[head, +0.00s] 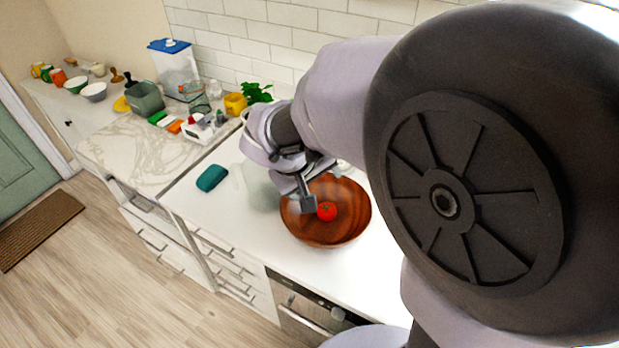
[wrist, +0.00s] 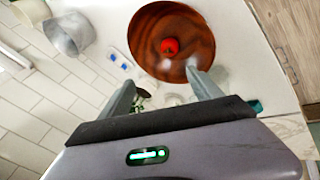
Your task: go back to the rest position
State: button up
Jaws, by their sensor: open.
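My gripper (head: 307,190) is above the left part of a brown wooden bowl (head: 352,222) on the white counter. In the wrist view my gripper (wrist: 160,82) has its two fingers spread apart with nothing between them. A red tomato (head: 327,211) lies inside the bowl. The wrist view also shows the tomato (wrist: 170,46) in the bowl (wrist: 195,25), beyond the fingertips. My arm covers much of the right of the head view and hides the counter behind it.
A teal item (head: 212,178) lies on the counter left of the bowl. A white caddy (head: 200,133), a yellow container (head: 235,104), a green plant (head: 256,92) and a blue-lidded container (head: 176,72) stand farther back. The counter's front edge runs below the bowl.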

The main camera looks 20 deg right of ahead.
jog(key=shift+r, duration=0.1)
dwell(0.3)
jog(key=s+a+f+m+t+y+b, duration=0.1)
jog(key=s+a+m+y+b, duration=0.4)
jog(key=s, duration=1.2)
jog(key=a+t+y+b, duration=0.1)
jog(key=a+b, duration=0.3)
jog(key=a, duration=0.1)
jog(key=shift+a+y, duration=0.15)
jog(key=shift+y, duration=0.25)
jog(key=shift+f, duration=0.1)
